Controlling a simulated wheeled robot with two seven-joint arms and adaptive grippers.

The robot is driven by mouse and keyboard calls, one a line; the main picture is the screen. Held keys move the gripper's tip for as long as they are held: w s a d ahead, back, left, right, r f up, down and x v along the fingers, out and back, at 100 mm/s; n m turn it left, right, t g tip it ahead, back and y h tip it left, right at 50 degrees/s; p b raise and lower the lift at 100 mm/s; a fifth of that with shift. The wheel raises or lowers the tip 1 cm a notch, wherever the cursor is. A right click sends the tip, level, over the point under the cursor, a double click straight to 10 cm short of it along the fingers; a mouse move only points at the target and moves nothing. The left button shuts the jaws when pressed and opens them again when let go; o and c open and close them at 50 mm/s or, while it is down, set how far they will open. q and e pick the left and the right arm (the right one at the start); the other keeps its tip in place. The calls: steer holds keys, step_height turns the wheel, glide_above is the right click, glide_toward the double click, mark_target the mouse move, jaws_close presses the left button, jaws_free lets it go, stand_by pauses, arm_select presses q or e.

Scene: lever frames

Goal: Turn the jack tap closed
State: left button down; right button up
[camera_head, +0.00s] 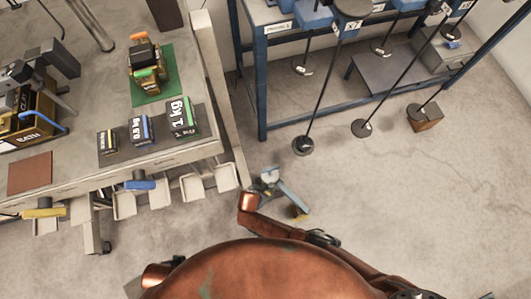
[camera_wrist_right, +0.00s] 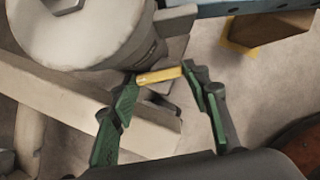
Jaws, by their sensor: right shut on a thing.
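The jack (camera_head: 290,194) stands on the floor just right of the bench, with a pale round part and a blue arm. In the right wrist view its pale cylinder (camera_wrist_right: 80,32) fills the upper left, and its blue beam (camera_wrist_right: 235,8) crosses the top right. A short yellow bar, the tap (camera_wrist_right: 158,76), sticks out below the cylinder. My right gripper (camera_wrist_right: 161,80) has its green-padded fingers on either side of the tap and is shut on it. In the head view the right gripper is small and mostly hidden near the jack. I see no left gripper.
A bench (camera_head: 190,150) at left carries labelled weights (camera_head: 182,118) and a green mat (camera_head: 153,92). A blue-framed rack (camera_head: 262,90) with long rods stands behind. The floor right of the jack is clear.

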steer(key=shift+m, duration=0.4)
steer(key=o, duration=0.9)
steer(key=v, duration=1.2)
steer(key=shift+w+a, duration=0.1)
steer(key=shift+a, duration=0.05)
steer(key=shift+c, duration=0.3)
